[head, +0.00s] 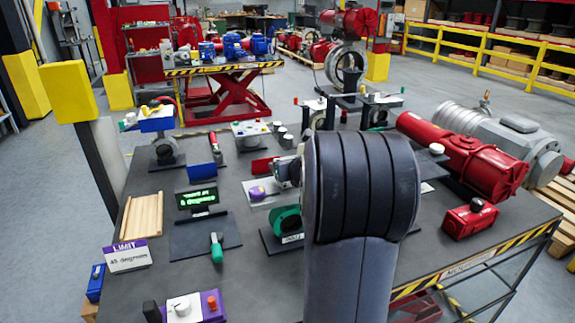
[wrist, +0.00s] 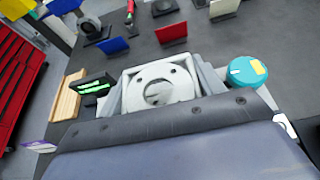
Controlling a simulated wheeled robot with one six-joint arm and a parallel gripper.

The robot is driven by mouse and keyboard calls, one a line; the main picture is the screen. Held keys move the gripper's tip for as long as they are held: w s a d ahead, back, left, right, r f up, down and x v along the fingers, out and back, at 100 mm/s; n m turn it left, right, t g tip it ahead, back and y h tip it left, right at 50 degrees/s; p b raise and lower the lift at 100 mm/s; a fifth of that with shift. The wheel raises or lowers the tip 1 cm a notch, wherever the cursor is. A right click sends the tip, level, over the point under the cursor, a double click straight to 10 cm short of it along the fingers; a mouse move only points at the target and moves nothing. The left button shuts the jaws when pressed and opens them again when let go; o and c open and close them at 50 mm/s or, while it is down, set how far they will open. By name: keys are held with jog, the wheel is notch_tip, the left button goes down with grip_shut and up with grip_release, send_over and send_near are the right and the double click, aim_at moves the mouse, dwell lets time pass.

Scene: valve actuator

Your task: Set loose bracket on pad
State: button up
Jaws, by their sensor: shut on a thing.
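My gripper (wrist: 160,88) is shut on a pale grey bracket (wrist: 158,80), a plate with a round opening and small holes, seen between the fingers in the wrist view. In the head view my gripper (head: 287,171) shows only partly, left of my dark arm, above the table near a white plate (head: 254,200) with a purple and yellow part on it. Most of the bracket is hidden there. A flat dark mat (head: 190,240) lies at the left with a green-handled tool on it. I cannot tell which surface is the pad.
A green-lit display (head: 197,197) and a wooden slatted tray (head: 141,217) stand at the left. A green round part (head: 287,219) stands close to my arm. Blue (head: 216,149) and red (head: 263,166) upright plates stand behind. A red actuator (head: 465,155) fills the right side.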

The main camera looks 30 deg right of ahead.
jog(key=shift+f+b, duration=0.5)
jog(key=o, duration=1.4)
jog(key=shift+f, duration=0.1)
jog(key=shift+s, duration=0.1)
jog(key=p+v, duration=0.1)
jog(key=v, duration=0.9)
jog(key=shift+s+a+r, duration=0.15)
jog(key=shift+s+r, duration=0.05)
jog(key=shift+s, duration=0.1)
jog(key=b+x, duration=0.1)
jog(key=x, duration=0.9)
jog(key=shift+w+f, duration=0.15)
jog(key=shift+w, duration=0.15)
jog(key=shift+w+r, duration=0.15)
jog(key=shift+r, duration=0.05)
jog(key=shift+r+p, duration=0.2)
jog(key=shift+p, duration=0.2)
